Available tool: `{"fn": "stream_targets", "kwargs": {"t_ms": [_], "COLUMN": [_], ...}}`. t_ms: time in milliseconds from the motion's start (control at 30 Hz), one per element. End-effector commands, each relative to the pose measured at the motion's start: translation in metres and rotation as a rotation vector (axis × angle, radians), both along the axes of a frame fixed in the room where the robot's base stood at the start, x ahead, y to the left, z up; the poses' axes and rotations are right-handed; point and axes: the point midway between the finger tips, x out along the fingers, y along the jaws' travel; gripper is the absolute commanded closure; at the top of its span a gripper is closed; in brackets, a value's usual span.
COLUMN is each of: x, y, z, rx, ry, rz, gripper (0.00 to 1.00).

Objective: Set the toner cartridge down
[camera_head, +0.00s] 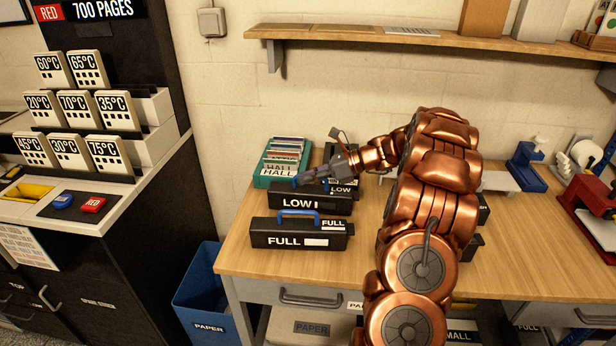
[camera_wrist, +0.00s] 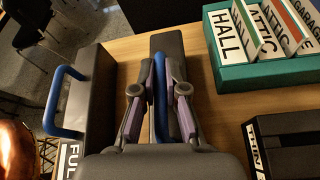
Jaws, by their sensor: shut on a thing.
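The black toner cartridge (camera_head: 322,203) labelled LOW is at the left part of the wooden desk, behind a second black cartridge (camera_head: 275,239) labelled FULL. My gripper (camera_head: 303,177) is shut on the blue handle on top of the LOW cartridge. In the wrist view, my gripper (camera_wrist: 160,92) has its fingers either side of the blue handle (camera_wrist: 160,70), with the dark cartridge body (camera_wrist: 166,42) below. The cartridge looks level. I cannot tell whether its underside touches the desk. The FULL cartridge (camera_wrist: 98,85) is beside it at left in the wrist view, apart from it.
A green box (camera_head: 262,180) of labelled cards stands behind the LOW cartridge. Another dark labelled item (camera_head: 345,187) is close behind at right, partly hidden by my arm. The desk (camera_head: 235,255) has bare wood at its front left. A blue paper bin (camera_head: 203,300) stands below.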

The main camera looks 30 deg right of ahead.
Motion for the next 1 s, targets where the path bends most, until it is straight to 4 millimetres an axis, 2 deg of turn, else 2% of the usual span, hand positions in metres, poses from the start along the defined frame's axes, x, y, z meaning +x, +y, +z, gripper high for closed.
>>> {"fn": "stream_targets", "kwargs": {"t_ms": [67,100,300,700,1000], "x": [0.0,0.0,0.0,-0.001,-0.028], "y": [0.0,0.0,0.0,-0.002,-0.039], "z": [-0.001,-0.002,-0.002,0.002,0.02], "rx": [0.001,0.0,0.0,-0.001,-0.002], "ry": [0.0,0.0,0.0,-0.001,-0.001], "rz": [0.001,0.0,0.0,-0.001,-0.003], "gripper": [1.0,0.84,0.64,0.63,0.63]}}
